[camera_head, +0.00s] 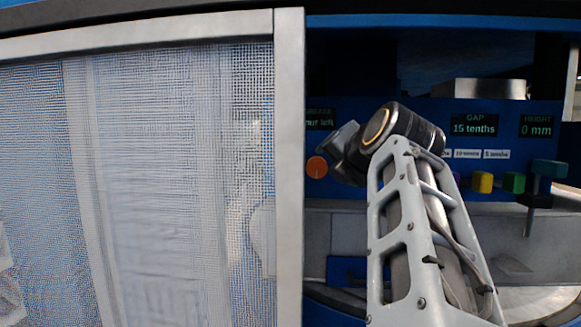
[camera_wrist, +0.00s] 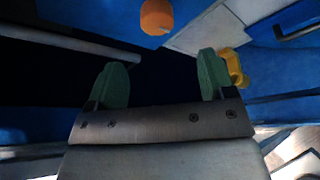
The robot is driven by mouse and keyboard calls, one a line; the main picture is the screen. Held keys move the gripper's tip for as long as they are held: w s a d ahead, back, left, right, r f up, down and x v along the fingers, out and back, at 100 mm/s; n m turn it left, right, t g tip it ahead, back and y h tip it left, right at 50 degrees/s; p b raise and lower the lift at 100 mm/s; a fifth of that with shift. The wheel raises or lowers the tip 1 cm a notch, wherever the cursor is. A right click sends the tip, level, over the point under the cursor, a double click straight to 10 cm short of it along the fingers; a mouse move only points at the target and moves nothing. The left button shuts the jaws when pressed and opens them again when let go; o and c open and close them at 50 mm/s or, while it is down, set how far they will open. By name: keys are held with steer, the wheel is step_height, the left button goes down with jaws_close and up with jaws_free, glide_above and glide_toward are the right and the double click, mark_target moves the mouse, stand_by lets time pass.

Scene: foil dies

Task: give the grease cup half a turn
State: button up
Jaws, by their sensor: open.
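An orange round knob (camera_head: 317,167), which I take to be the grease cup, sits on the blue panel just right of the mesh door's frame. It also shows in the wrist view (camera_wrist: 156,16) at the top, beyond the fingertips. My gripper (camera_wrist: 160,75) has two green fingers spread wide with nothing between them. It is apart from the orange knob. In the head view my wrist hides part of the panel to the right of the knob, and the fingertips are not clear there.
A mesh door (camera_head: 289,150) with a pale frame fills the left side. Right of my arm are a yellow knob (camera_head: 482,182), a green knob (camera_head: 514,182) and a teal T-handle (camera_head: 549,168). A GAP display (camera_head: 474,125) reads 15 tenths. A yellow part (camera_wrist: 235,68) is close to the right finger.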

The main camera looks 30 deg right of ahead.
mark_target(318, 166)
steer(key=p+x, duration=0.1)
steer(key=x, duration=0.2)
steer(key=p+x, duration=0.2)
steer(key=x, duration=0.2)
steer(key=p+x, duration=0.1)
steer(key=x, duration=0.3)
steer(key=shift+w+a+r+p, duration=0.1)
steer(key=shift+w+a+p, duration=0.15)
steer(key=shift+a+p, duration=0.05)
steer(key=shift+w+d+f, duration=0.25)
steer(key=shift+w+f, duration=0.1)
steer(key=shift+w, duration=0.25)
steer(key=shift+c, duration=0.2)
